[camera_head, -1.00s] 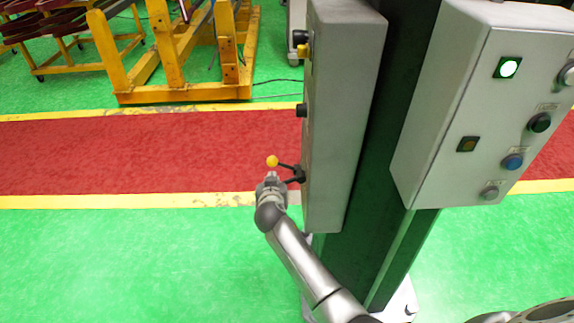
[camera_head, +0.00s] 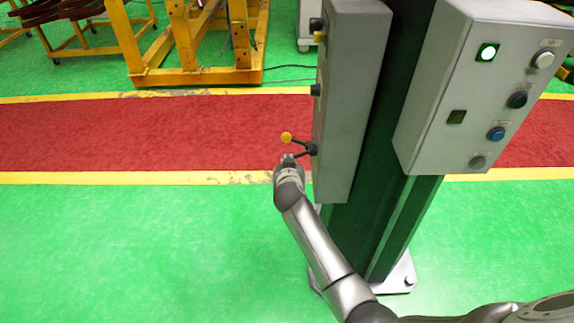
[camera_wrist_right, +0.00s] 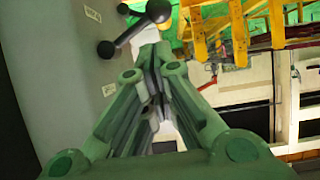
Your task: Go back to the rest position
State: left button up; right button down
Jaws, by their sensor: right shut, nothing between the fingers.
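My right gripper (camera_head: 288,159) is in the head view, just below a lever with a yellow knob (camera_head: 286,137) on the side of a grey box (camera_head: 352,100). In the right wrist view, the gripper's fingers (camera_wrist_right: 155,62) are together with nothing between them. A black two-ball lever (camera_wrist_right: 130,30) stands beyond the fingertips there, at the upper left. Whether the fingertips touch the lever is unclear. My left gripper is not in view.
A yellow frame (camera_head: 190,75) stands at the back. The green floor (camera_head: 120,250) at the left is clear.

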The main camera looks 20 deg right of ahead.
jog(key=s+f+n+g+y, duration=0.1)
jog(key=s+f+n+g, duration=0.15)
jog(key=s+f, duration=1.15)
jog(key=s+f+n+g+y, duration=0.2)
jog(key=s+f+g, duration=0.2)
jog(key=s+f, duration=1.05)
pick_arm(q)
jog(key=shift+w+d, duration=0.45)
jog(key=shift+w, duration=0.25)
pick_arm(e)
jog(key=s+d+f+g, duration=0.1)
jog(key=s+f, duration=0.4)
jog(key=s, duration=0.5)
jog(key=s+d+f+g, duration=0.2)
jog(key=s+f, duration=0.3)
jog(key=s, duration=0.5)
jog(key=s+d+f+g, duration=0.1)
jog(key=s+f, duration=0.5)
jog(key=s, duration=0.5)
jog(key=shift+d+n+g, duration=0.35)
jog(key=shift+n, duration=0.1)
